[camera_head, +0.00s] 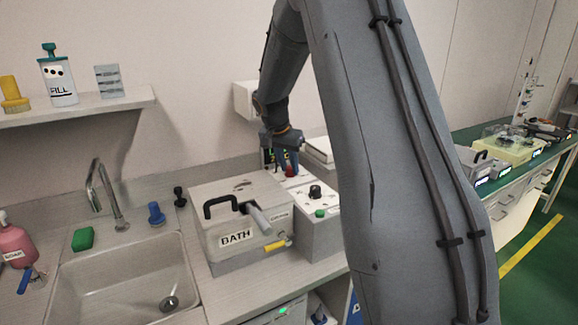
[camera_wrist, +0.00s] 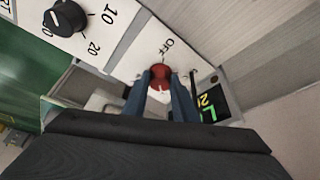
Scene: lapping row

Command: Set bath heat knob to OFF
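The bath heat knob is a red knob (camera_wrist: 160,73) on a white panel, with the word OFF printed just beyond it in the wrist view. A small pale mark shows on its near side, away from OFF. It also shows in the head view (camera_head: 291,171), low behind the bath, partly hidden by my fingers. My gripper (camera_wrist: 161,84) has its two blue fingers at either side of the red knob, seemingly touching it. In the head view, my gripper (camera_head: 287,160) points down at the panel. The grey bath (camera_head: 213,238) stands in front with its lid on.
A black dial (camera_wrist: 66,18) with numbers sits beside the red knob, and a dark display (camera_wrist: 209,101) lies on the other side. The control box also bears a green button (camera_head: 320,213). A sink (camera_head: 125,285) is at left.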

